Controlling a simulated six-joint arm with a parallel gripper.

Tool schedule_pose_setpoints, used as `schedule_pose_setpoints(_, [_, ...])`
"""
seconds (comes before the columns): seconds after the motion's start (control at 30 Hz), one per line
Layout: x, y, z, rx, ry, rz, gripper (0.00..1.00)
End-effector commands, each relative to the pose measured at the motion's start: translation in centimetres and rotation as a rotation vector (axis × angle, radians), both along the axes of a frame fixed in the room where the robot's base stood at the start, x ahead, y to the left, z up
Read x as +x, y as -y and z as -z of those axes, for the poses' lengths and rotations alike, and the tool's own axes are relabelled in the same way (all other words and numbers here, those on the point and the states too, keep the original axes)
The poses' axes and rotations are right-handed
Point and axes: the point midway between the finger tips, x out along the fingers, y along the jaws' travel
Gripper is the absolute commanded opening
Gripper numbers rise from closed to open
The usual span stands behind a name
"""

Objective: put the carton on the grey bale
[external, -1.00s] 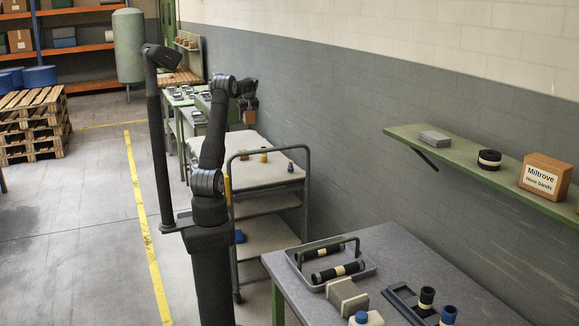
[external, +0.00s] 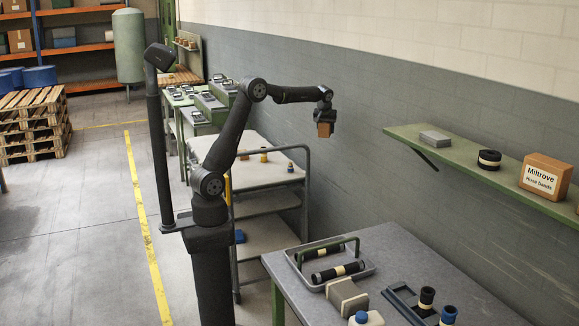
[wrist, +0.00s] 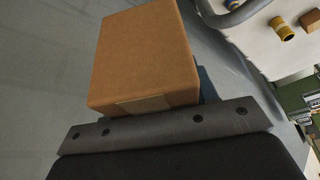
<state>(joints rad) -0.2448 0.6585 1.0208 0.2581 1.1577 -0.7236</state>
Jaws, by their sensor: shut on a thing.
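The carton is a small brown box (external: 324,130), held below my gripper (external: 325,120) in the air beside the wall. In the wrist view the carton (wrist: 145,55) fills the upper middle, past the dark gripper edge, with a paler patch on its near side. My gripper is shut on it; the fingertips are mostly hidden. A flat grey block (external: 435,138), which looks like the grey bale, lies at the left end of the green wall shelf. The carton is well to the left of it, apart from it.
The green shelf (external: 410,130) also bears a black roll (external: 489,159) and an orange labelled box (external: 546,176). Below stands a grey table (external: 460,275) with a tray (external: 355,268) and several parts. A trolley (external: 262,172) with a tall rail stands behind.

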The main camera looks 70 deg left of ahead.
Motion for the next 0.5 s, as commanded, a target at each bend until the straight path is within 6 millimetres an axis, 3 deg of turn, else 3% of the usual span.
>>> schedule_pose_setpoints(0.03, [0.8, 3.1, -0.1, 0.000, 0.001, 0.046, 0.19])
schedule_pose_setpoints(0.2, [2.4, 12.2, -0.1, 0.001, 0.002, 0.177, 0.19])
schedule_pose_setpoints(0.5, [2.2, 28.5, -0.1, 0.001, 0.002, 0.410, 0.19])
